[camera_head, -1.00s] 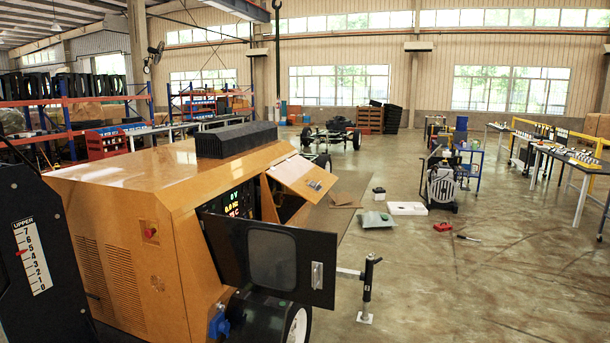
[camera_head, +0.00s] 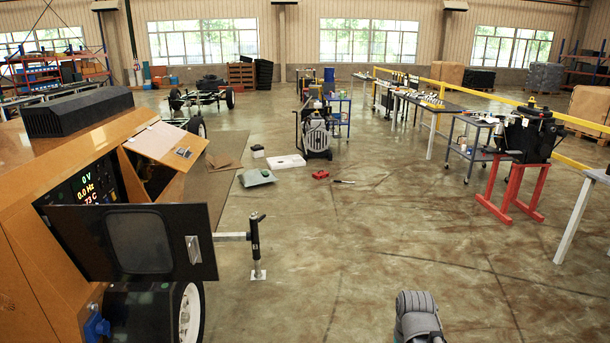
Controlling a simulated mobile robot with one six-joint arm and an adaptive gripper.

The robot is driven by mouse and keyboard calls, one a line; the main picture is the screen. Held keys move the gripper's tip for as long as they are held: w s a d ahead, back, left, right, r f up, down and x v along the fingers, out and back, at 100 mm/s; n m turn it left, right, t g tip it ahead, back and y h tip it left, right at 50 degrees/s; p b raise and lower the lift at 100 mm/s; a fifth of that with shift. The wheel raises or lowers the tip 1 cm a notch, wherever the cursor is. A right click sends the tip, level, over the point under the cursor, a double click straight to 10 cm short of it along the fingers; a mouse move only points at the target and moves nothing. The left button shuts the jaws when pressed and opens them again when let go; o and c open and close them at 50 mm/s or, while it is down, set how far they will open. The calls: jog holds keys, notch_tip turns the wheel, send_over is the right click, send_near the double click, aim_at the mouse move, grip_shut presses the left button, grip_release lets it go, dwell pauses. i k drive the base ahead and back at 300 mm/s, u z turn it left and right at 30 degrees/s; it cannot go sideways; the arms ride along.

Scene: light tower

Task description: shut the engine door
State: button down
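The orange generator unit (camera_head: 50,245) stands at the left. On its side an orange engine door (camera_head: 157,139) is swung up and outward, with a metal latch near its lower edge. A dark opening (camera_head: 148,180) shows below it. Nearer me, a separate black door (camera_head: 85,235) with a window and a metal handle (camera_head: 193,249) stands open, with the lit control panel (camera_head: 90,185) behind it. My gripper is not in view. A grey rounded part, perhaps of my arm, shows at the bottom edge, well right of the unit.
A jack post (camera_head: 256,245) on a tow bar stands just right of the black door. A wheel (camera_head: 190,313) sits below it. A white slab (camera_head: 286,161) and a red item (camera_head: 320,174) lie on the floor. A red stand (camera_head: 510,190) is at right.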

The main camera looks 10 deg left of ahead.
aim_at(174, 147)
jog(key=u, duration=0.2)
jog(key=i, duration=1.55)
jog(key=u, duration=0.4)
jog(key=i, duration=0.8)
jog(key=u, duration=0.3)
jog(key=i, duration=1.6)
jog(key=u, duration=0.15)
